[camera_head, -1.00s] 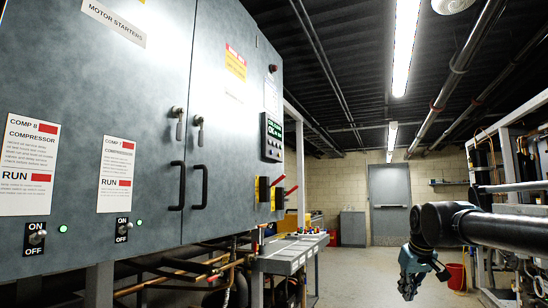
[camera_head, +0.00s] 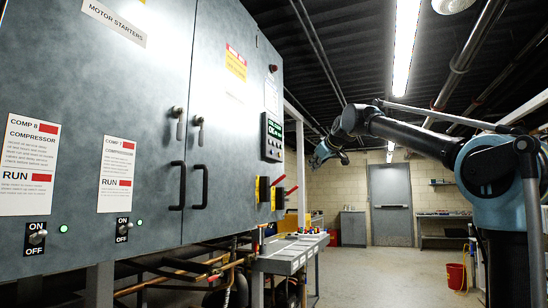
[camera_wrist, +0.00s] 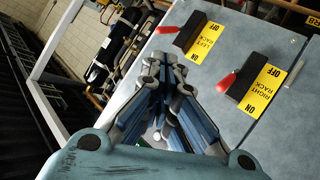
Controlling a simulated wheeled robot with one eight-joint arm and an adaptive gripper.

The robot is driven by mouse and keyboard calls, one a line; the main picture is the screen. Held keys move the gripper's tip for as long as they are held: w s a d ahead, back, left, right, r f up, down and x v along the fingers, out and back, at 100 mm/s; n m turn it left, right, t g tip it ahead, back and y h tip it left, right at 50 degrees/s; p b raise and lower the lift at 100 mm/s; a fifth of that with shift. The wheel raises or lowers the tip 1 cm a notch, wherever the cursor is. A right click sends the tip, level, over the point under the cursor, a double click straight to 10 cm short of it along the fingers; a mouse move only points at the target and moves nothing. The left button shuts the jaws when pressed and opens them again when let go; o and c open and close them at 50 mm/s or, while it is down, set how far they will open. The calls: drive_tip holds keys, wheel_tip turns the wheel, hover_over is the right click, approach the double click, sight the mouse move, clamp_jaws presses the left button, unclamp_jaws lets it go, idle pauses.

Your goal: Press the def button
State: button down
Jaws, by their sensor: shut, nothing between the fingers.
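A black controller panel (camera_head: 272,138) with a green lit display at its top is on the right part of the grey cabinet face in the head view. Its buttons are too small to read, so I cannot tell which is the def button. The panel does not show in the wrist view. My gripper (camera_head: 318,160) is raised to the right of the panel and apart from it in the head view. In the wrist view my gripper (camera_wrist: 166,72) has its fingers together, with nothing between them.
Two red-handled switches on the cabinet, labelled left rack (camera_wrist: 185,33) and right rack (camera_wrist: 248,77), show in the wrist view. The grey cabinet (camera_head: 130,70) has door handles and on/off switches. A small bench (camera_head: 290,254) stands below.

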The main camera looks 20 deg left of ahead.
sight(272, 152)
drive_tip(key=a+r+n+y, duration=0.1)
drive_tip(key=a+r, duration=0.5)
drive_tip(key=shift+w+t, duration=0.3)
drive_tip(key=shift+w, duration=0.15)
drive_tip(key=shift+y, duration=0.3)
drive_tip(key=a, duration=0.8)
drive_tip(key=shift+w+a, duration=0.3)
drive_tip(key=shift+w, duration=0.05)
drive_tip(key=shift+a, duration=0.1)
idle(0.7)
drive_tip(key=shift+s+a, duration=0.1)
drive_tip(key=shift+a, duration=0.25)
drive_tip(key=shift+a, duration=0.4)
idle(0.7)
drive_tip(key=shift+d, duration=0.1)
idle(0.3)
drive_tip(key=shift+d, duration=0.7)
